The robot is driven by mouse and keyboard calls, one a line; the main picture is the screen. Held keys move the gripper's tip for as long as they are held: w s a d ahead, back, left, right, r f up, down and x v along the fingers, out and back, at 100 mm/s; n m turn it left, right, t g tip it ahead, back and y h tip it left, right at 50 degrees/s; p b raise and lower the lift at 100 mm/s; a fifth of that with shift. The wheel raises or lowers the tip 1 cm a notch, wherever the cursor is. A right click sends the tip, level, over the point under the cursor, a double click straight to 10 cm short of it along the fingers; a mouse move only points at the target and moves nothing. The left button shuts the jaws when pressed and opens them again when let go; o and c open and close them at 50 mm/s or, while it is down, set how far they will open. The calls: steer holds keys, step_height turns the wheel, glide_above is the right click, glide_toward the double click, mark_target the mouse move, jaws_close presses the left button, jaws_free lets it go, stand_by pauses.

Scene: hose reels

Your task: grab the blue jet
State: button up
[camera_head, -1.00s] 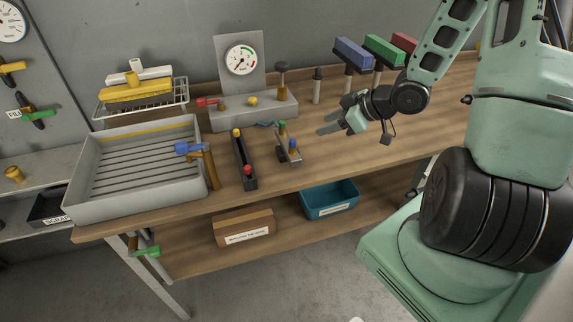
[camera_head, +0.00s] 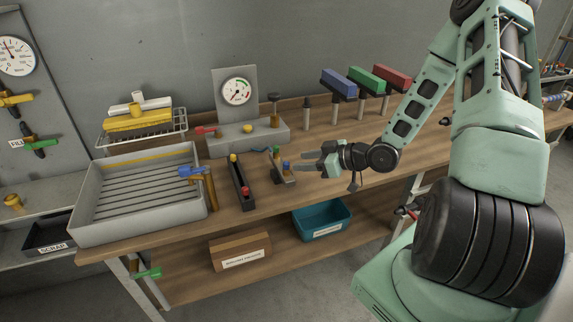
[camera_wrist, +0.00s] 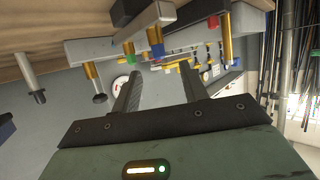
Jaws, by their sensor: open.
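The blue jet (camera_head: 286,165) is a small brass piece with a blue end. It sits in a small grey rack (camera_head: 284,182) on the bench, beside a green-ended jet (camera_head: 277,150). My gripper (camera_head: 304,161) is open and empty, just right of the rack, with its fingers pointing left at the blue jet. In the wrist view the blue end (camera_wrist: 158,50) shows between the lines of the two fingers (camera_wrist: 160,76), beyond their tips. The green end (camera_wrist: 129,48) shows to its left. I see no contact.
A dark narrow rack (camera_head: 241,186) with yellow and red-ended pieces stands left of the blue jet's rack. A grey tray (camera_head: 140,221) with a blue-headed tool at its edge is further left. A gauge stand (camera_head: 237,92) is behind. Bench right of my gripper is mostly clear.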

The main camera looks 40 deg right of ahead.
mark_target(289, 163)
steer(key=shift+p+x, duration=0.95)
steer(key=shift+x, duration=2.4)
jaws_close()
